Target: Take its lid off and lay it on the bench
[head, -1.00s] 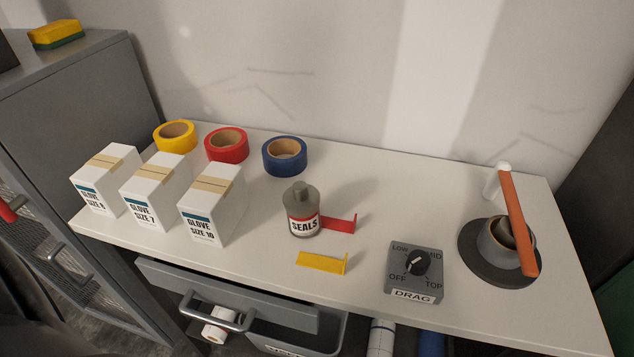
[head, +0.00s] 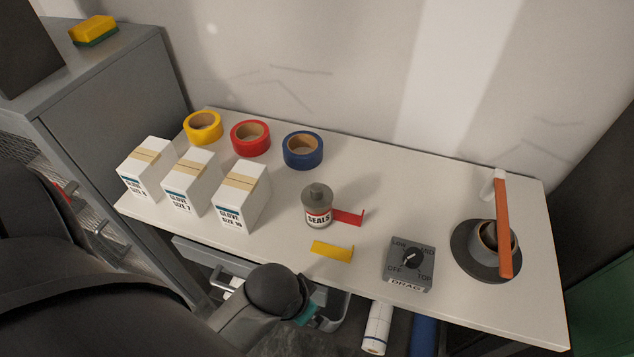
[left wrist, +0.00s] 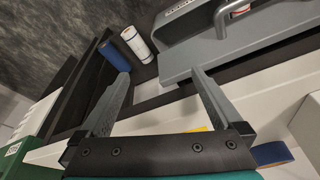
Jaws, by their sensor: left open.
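A grey jar labelled SEALS (head: 318,216) stands upright on the bench (head: 400,190), its grey knobbed lid (head: 317,191) on top. A red seal strip (head: 349,217) lies beside its right side, and a yellow one (head: 332,251) lies in front. My left arm enters the head view from the left, its end below the bench's front edge, in front of the jar; its fingers are hidden there. In the left wrist view my left gripper (left wrist: 161,75) is open, with nothing between its fingers. My right gripper is not in view.
Three glove boxes (head: 243,205) and three tape rolls (head: 303,152) stand left of and behind the jar. A DRAG dial box (head: 407,265) and a cup on a dark disc (head: 462,265) are to the right. Below are a handled drawer (left wrist: 270,38), a white roll (left wrist: 137,45) and a blue roll (left wrist: 114,56).

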